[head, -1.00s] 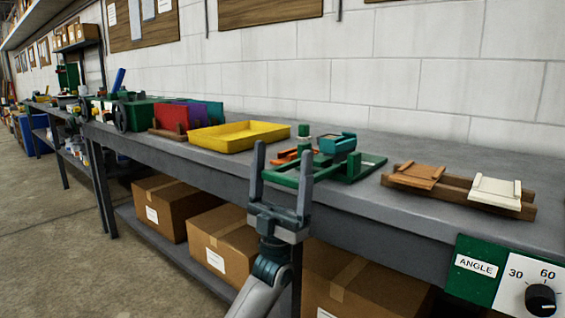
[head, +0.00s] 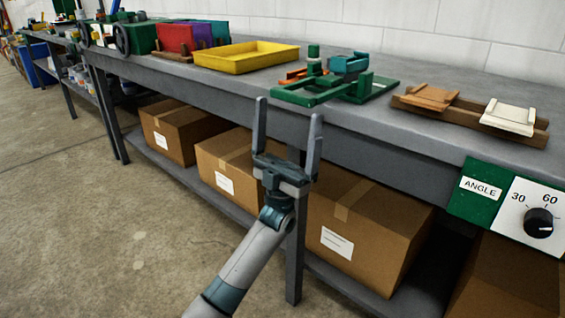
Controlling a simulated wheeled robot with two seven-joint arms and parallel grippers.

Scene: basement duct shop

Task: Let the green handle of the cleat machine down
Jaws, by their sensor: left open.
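A green device with a teal block and orange parts stands on the bench; it may be the cleat machine (head: 376,84). A thick green bar (head: 306,93) at its near left side may be the handle; I cannot tell for sure. A short green knob (head: 313,53) stands upright behind it. My left gripper (head: 289,112) is open and empty, fingers pointing up, in front of the bench edge. In the picture its tips are just below the green bar, apparently apart from it. My right gripper is out of view.
A yellow tray (head: 247,58) and coloured panels (head: 190,37) stand to the left on the bench. Wooden and white plates lie on a brown rack (head: 414,105) at right. A green angle dial panel (head: 474,192) hangs at the front edge. Cardboard boxes (head: 364,222) fill the shelf below.

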